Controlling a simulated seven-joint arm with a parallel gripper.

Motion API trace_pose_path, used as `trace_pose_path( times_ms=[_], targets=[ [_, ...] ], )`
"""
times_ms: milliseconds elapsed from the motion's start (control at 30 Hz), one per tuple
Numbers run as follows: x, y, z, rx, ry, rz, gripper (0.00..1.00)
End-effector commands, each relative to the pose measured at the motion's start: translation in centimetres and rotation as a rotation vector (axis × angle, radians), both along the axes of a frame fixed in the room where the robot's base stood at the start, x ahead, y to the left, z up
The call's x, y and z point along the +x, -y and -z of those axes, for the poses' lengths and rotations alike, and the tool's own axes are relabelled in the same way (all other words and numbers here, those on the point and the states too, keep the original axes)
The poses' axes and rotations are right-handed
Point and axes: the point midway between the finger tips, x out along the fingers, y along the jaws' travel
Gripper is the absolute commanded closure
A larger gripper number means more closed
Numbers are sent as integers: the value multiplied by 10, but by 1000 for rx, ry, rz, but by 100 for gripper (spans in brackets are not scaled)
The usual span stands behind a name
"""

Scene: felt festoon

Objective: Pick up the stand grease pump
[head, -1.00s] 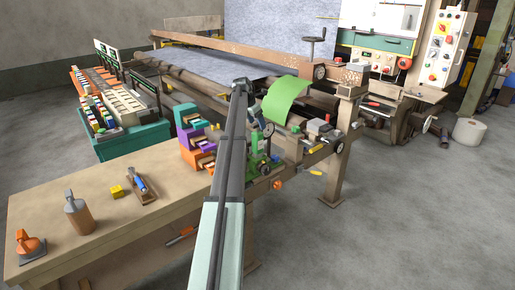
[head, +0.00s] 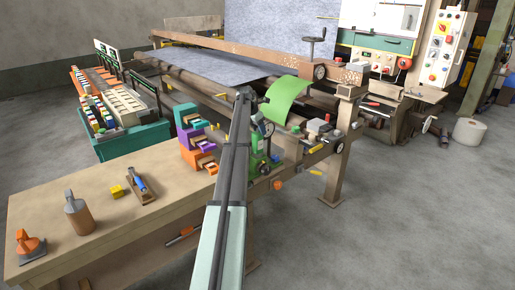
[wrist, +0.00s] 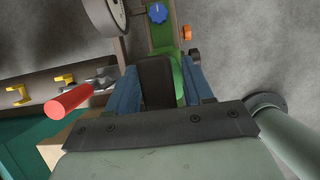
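A green device with a round gauge (head: 257,145), which I take to be the stand grease pump, stands at the right end of the workbench, partly hidden behind my arm. In the wrist view its green body (wrist: 179,72), blue knob (wrist: 157,13) and orange knob show at the top middle, with the gauge (wrist: 105,16) at upper left. My gripper (wrist: 161,80) has its two blue fingers well apart, with the green body and a dark block between them. Whether they touch it cannot be told. In the head view my gripper is hidden behind the arm.
Purple, orange and teal bins (head: 194,142) stand close left of the device. A red handle (wrist: 68,102) lies left of my gripper.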

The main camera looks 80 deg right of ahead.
Motion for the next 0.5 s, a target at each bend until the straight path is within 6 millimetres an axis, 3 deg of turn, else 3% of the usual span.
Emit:
trace_pose_path(
  times_ms=[67,500],
  targets=[
    [0,0,0,0,0,0,57],
    [0,0,0,0,0,0,99]
  ],
)
